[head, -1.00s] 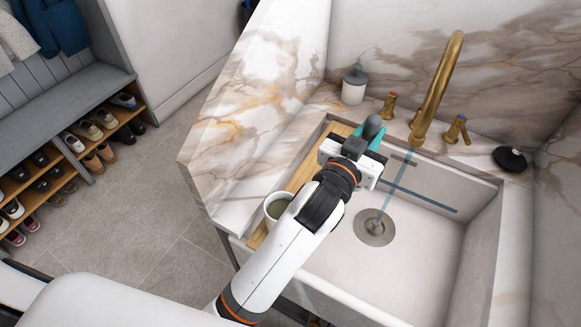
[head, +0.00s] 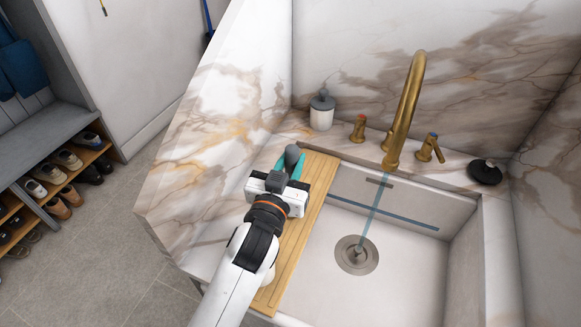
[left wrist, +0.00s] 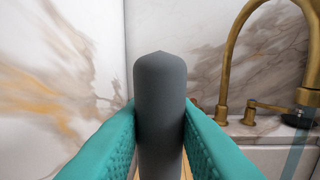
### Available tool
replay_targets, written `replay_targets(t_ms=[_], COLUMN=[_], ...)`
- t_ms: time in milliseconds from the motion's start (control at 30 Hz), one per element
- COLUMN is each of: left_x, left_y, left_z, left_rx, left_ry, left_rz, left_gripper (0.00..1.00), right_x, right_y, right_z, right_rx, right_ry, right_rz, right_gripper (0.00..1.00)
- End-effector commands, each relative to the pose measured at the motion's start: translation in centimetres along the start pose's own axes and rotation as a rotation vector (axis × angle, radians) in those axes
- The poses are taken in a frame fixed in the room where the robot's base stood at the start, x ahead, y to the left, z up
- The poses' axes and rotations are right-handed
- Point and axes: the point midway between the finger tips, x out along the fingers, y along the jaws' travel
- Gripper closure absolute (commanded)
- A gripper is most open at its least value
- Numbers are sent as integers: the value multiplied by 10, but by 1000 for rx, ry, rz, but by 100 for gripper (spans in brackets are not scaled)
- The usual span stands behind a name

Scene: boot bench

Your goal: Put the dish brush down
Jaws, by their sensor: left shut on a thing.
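My left gripper (head: 290,163) is shut on the dish brush (head: 292,153). Its teal fingers press on both sides of a grey, round-tipped handle, which stands upright between them in the left wrist view (left wrist: 160,105). The brush's lower end is hidden by the fingers and wrist. The gripper is over the far left part of the wooden board (head: 299,235) at the sink's left side. I cannot tell whether the brush touches the board. My right gripper is not in view.
The white sink (head: 400,275) lies right of the board, with a bluish stream falling from the brass faucet (head: 406,110). A soap dispenser (head: 321,113) stands behind the board. A round black object (head: 485,172) sits at the right. My arm hides the cup.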

Motion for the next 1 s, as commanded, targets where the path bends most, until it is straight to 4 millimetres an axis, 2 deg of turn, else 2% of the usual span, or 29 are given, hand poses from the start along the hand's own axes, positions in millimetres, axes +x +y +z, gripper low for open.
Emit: replay_targets(t_ms=[100,467,500,600,967,1000], left_x=[-1,0,0,0,-1,-5], left_y=[0,0,0,0,0,0], left_z=[-10,-14,-13,-12,-7,-10], left_rx=[-1,-1,-1,0,0,-1], left_ry=[0,-1,-1,-1,-2,1], left_rz=[0,0,0,0,-1,0], left_gripper=[100,100,71,55,54,54], right_x=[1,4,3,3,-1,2], right_y=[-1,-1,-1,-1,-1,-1], right_z=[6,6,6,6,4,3], right_rx=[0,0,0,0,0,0], right_ry=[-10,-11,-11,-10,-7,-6], right_rz=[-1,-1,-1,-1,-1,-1], right_gripper=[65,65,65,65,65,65])
